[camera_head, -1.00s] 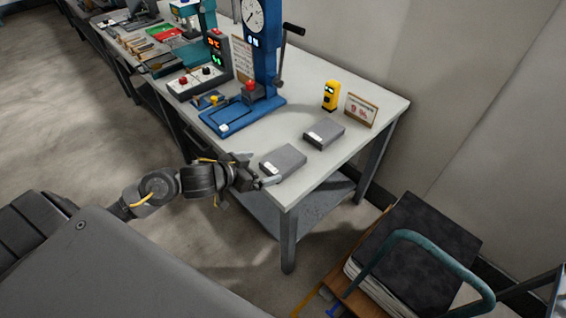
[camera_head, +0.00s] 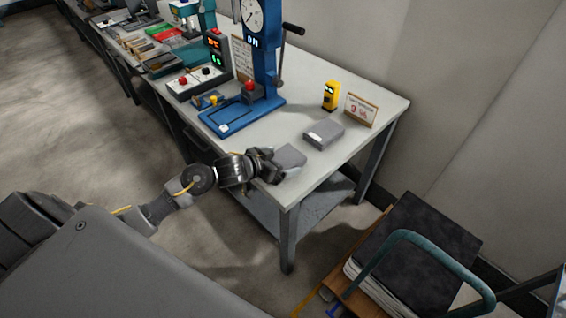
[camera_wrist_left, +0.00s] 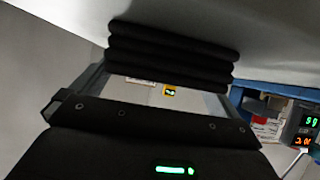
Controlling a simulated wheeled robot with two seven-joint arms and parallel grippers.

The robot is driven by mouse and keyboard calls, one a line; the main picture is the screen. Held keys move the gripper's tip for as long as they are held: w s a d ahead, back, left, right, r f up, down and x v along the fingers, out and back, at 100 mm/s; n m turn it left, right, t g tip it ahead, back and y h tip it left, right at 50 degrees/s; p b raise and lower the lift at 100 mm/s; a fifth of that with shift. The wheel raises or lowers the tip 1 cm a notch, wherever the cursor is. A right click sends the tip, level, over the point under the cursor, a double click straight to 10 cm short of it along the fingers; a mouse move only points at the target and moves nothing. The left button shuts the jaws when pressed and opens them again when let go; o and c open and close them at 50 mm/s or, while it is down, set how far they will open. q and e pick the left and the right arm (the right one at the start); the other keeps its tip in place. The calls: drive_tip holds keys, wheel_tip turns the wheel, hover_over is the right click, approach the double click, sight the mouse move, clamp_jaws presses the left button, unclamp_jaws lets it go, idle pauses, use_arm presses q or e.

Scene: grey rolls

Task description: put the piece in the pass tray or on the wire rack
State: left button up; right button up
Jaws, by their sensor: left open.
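Two flat grey blocks lie on the light table (camera_head: 240,152) in the head view. The near block (camera_head: 290,157) is partly hidden by my left gripper (camera_head: 274,168). The far block (camera_head: 323,135) is uncovered and has a small white label. My left gripper is open at the near block's left end; I cannot tell whether it touches it. In the left wrist view, a dark ribbed shape fills the upper middle and I cannot tell what it is. My right gripper is not in view. I cannot make out a piece, pass tray or wire rack for certain.
A blue press with a dial (camera_head: 254,62) stands behind the blocks. A yellow device (camera_head: 331,95) and a small sign (camera_head: 360,111) stand at the back right. A button box (camera_head: 199,83) is at the left. A cart (camera_head: 415,262) stands on the floor at right.

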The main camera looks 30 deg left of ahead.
sight(280, 162)
use_arm(q)
drive_tip(key=shift+c, duration=0.3)
drive_tip(key=c, duration=1.1)
drive_tip(key=shift+r, duration=0.1)
drive_tip(key=shift+r, duration=0.45)
wheel_tip(280, 162, up, 3)
drive_tip(key=shift+f, duration=0.2)
drive_tip(key=s+r, duration=0.1)
drive_tip(key=r, duration=0.1)
drive_tip(key=s+d+r+p, duration=0.1)
drive_tip(key=s, duration=0.1)
drive_tip(key=s+r+p, duration=0.1)
drive_tip(key=r, duration=0.1)
drive_tip(key=shift+s+d+r, duration=0.15)
drive_tip(key=shift+s+r, duration=0.1)
drive_tip(key=shift+r, duration=0.05)
drive_tip(key=shift+s+d+r+p, duration=0.45)
drive_tip(key=shift+s+r, duration=0.2)
drive_tip(key=shift+s, duration=0.85)
drive_tip(key=shift+s+d+r+p, duration=0.5)
drive_tip(key=shift+s+r, duration=0.15)
drive_tip(key=shift+s, duration=0.85)
drive_tip(key=shift+s+d+r+p, duration=0.45)
drive_tip(key=shift+s+r, duration=0.2)
drive_tip(key=shift+s, duration=0.85)
